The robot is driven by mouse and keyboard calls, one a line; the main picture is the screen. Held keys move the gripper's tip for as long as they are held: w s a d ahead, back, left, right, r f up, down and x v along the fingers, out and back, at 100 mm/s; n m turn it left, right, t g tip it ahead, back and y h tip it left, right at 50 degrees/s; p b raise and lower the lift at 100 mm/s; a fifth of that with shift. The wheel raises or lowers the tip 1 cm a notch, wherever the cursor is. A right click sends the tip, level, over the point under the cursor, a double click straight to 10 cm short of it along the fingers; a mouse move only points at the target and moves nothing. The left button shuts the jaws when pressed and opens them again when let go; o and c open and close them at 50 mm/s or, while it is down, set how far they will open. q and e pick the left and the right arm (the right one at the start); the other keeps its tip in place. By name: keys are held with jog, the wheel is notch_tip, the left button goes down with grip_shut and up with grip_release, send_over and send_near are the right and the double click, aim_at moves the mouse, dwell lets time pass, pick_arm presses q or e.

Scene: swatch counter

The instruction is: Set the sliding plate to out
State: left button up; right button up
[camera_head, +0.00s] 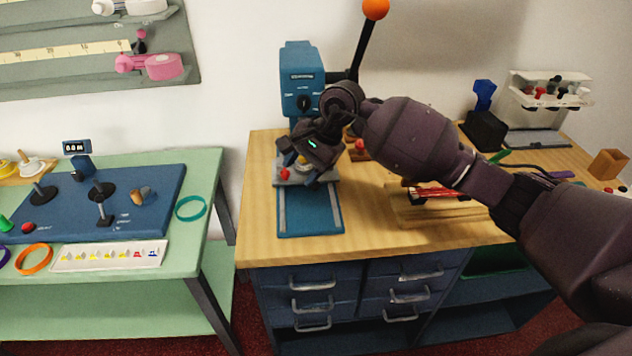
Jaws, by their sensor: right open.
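The blue press-like machine (299,72) stands at the back left of the wooden counter, with a dial on its front. Its blue base (310,218) with light side rails reaches toward the counter's front. The grey sliding plate (322,177) sits across the rear part of this base, with a red knob (284,175) at its left. My right gripper (302,167) is open, pointing down just above the plate and hiding part of it. I cannot tell whether a fingertip touches the plate or knob. My left gripper is not in view.
A black lever with an orange ball (375,8) rises behind my right arm. A wooden holder (410,215) with red sticks lies under that arm. A green table (203,170) with a blue control panel (150,190) stands at left. The base's front part is clear.

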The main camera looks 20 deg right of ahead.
aim_at(316, 182)
jog(key=w+d+r+n+h, duration=0.1)
jog(key=w+d+r+h, duration=0.1)
jog(key=d+h, duration=0.3)
jog(key=shift+y, duration=0.7)
jog(key=f, duration=0.3)
jog(key=w+f, duration=0.1)
jog(key=f, duration=0.6)
jog(key=shift+w+a+f+b, duration=0.3)
jog(key=shift+w+a+b, duration=0.05)
jog(key=shift+w, duration=0.05)
jog(key=shift+c, duration=0.5)
grip_shut()
